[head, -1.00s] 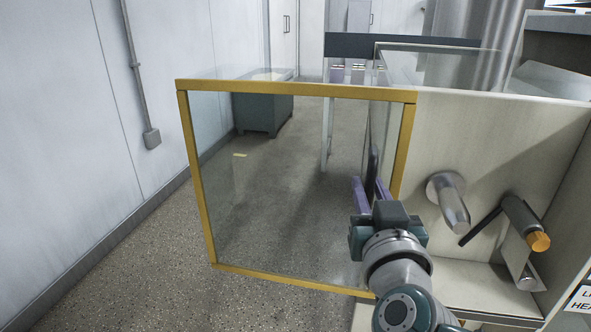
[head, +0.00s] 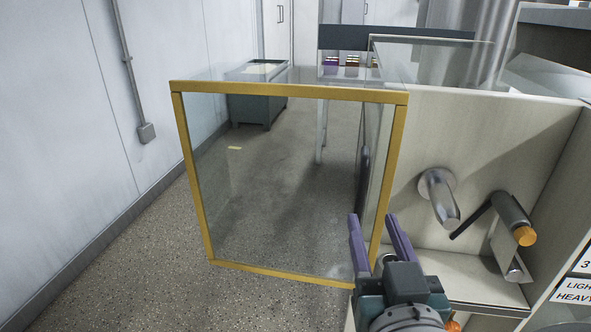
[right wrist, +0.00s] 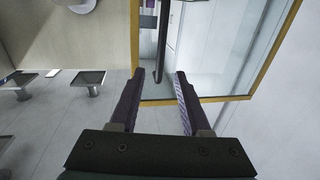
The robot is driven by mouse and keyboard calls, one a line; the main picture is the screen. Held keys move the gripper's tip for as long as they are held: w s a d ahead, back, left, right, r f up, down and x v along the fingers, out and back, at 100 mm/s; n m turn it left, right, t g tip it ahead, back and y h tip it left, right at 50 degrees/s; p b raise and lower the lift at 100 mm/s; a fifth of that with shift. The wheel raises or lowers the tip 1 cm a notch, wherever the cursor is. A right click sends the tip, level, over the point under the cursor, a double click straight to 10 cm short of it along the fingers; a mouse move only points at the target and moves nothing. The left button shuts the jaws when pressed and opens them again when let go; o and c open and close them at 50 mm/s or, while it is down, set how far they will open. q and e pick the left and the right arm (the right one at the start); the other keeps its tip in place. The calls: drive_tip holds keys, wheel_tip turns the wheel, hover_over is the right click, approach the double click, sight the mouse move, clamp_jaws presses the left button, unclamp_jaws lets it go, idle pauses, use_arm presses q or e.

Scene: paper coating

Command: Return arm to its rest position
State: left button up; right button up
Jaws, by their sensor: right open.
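My right gripper (head: 378,222) is at the lower right of the head view, with its two purple fingers apart and nothing between them. In the right wrist view the gripper (right wrist: 156,75) also shows open and empty. The yellow-framed glass door (head: 291,91) stands swung out to the left of the machine, and its lower right corner is close to the fingers. The door frame (right wrist: 228,99) and a dark vertical handle (right wrist: 162,45) show just beyond the fingertips in the wrist view. My left gripper is in neither view.
The machine's side panel (head: 500,130) carries a metal roller (head: 438,197) and a lever with an orange end (head: 523,236), right of my gripper. A teal cabinet (head: 255,108) stands far back by the left wall. The floor left of the door is clear.

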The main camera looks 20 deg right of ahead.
drive_tip(key=shift+s+a, duration=0.2)
drive_tip(key=shift+s, duration=0.25)
drive_tip(key=shift+r, duration=0.1)
drive_tip(key=s+a+r+n+g+y+p, duration=0.2)
drive_tip(key=a+r+n+g+y+p, duration=0.2)
drive_tip(key=a+r+n+y+p, duration=0.4)
drive_tip(key=s+d+r+m+g+h+p, duration=0.1)
drive_tip(key=s+d+r+g+p, duration=0.3)
drive_tip(key=s, duration=0.5)
drive_tip(key=s+d+r+m+g+h+p, duration=0.1)
drive_tip(key=s+d+r+g+p, duration=0.1)
drive_tip(key=s+r+g+p, duration=0.45)
wheel_tip(320, 180, up, 34)
drive_tip(key=s+t+p, duration=0.1)
drive_tip(key=p, duration=3.5)
drive_tip(key=shift+s, duration=0.3)
drive_tip(key=shift+r, duration=0.1)
